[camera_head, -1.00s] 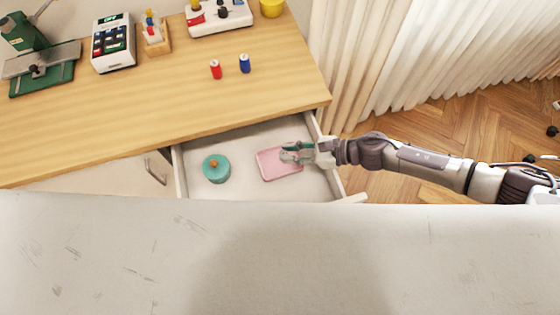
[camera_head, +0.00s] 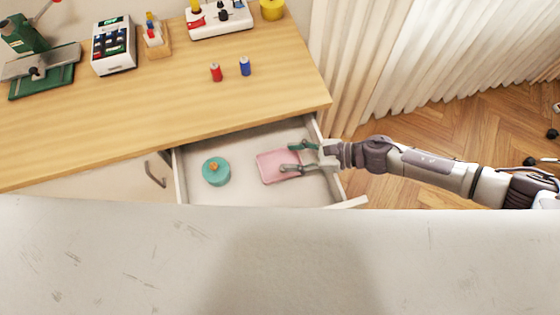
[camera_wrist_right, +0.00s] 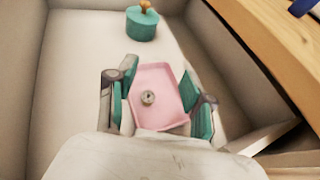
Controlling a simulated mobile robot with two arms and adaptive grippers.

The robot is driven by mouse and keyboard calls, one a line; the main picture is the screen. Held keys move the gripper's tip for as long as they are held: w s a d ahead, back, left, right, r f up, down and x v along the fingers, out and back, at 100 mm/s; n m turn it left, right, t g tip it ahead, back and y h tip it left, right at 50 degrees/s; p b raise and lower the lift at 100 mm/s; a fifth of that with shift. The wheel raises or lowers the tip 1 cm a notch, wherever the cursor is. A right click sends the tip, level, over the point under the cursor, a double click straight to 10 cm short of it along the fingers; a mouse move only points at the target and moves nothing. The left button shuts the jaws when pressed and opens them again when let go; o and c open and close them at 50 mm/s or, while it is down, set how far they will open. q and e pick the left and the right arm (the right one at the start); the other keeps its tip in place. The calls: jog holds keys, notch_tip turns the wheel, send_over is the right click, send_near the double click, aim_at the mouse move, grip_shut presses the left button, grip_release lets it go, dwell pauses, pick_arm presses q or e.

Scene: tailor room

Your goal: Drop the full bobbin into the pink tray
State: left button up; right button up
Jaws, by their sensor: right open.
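The pink tray (camera_head: 273,167) lies in the open drawer, right of its middle. My right gripper (camera_head: 287,157) is open over the tray's right part, with its fingers spread wide. In the right wrist view the gripper (camera_wrist_right: 155,90) straddles the pink tray (camera_wrist_right: 165,112). A small round metallic piece, which looks like the bobbin (camera_wrist_right: 148,97), shows within the tray's outline between the fingers, touching neither. I cannot make it out in the head view. My left gripper is not in view.
A teal round container with an orange knob (camera_head: 216,171) stands left of the tray in the drawer (camera_head: 250,197). Red (camera_head: 216,72) and blue (camera_head: 245,66) spools stand on the wooden tabletop (camera_head: 130,105). A pale surface (camera_head: 120,255) fills the front.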

jog(key=v, duration=1.1)
jog(key=shift+f, duration=0.1)
jog(key=shift+d, duration=0.1)
